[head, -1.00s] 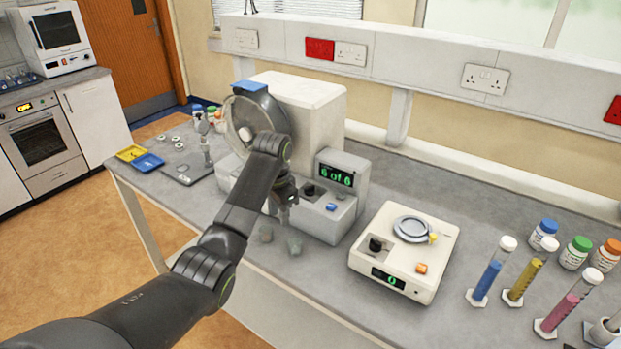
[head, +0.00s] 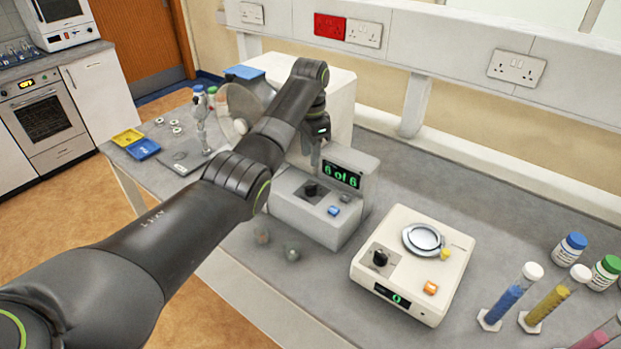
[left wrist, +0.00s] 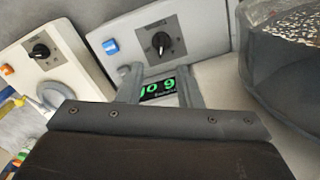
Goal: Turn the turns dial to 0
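The black dial (head: 311,189) sits on top of the grey control box (head: 322,226), beside a raised display (head: 341,175) that reads "6 of 6" in green. A blue button (head: 334,210) is near the dial. In the left wrist view the dial (left wrist: 161,42) shows a white pointer mark, and the display (left wrist: 158,88) shows upside down and partly covered. My left gripper (head: 317,150) is above the box near the display, apart from the dial. Its two fingers (left wrist: 160,88) stand apart with nothing between them. My right gripper is not in view.
A cream device (head: 412,262) with its own black knob (head: 380,258) and a "0" display stands right of the box. A clear drum (head: 240,112) is behind my left arm. Small clear vessels (head: 292,252) stand in front. Cylinders (head: 510,297) and bottles (head: 570,249) are at right.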

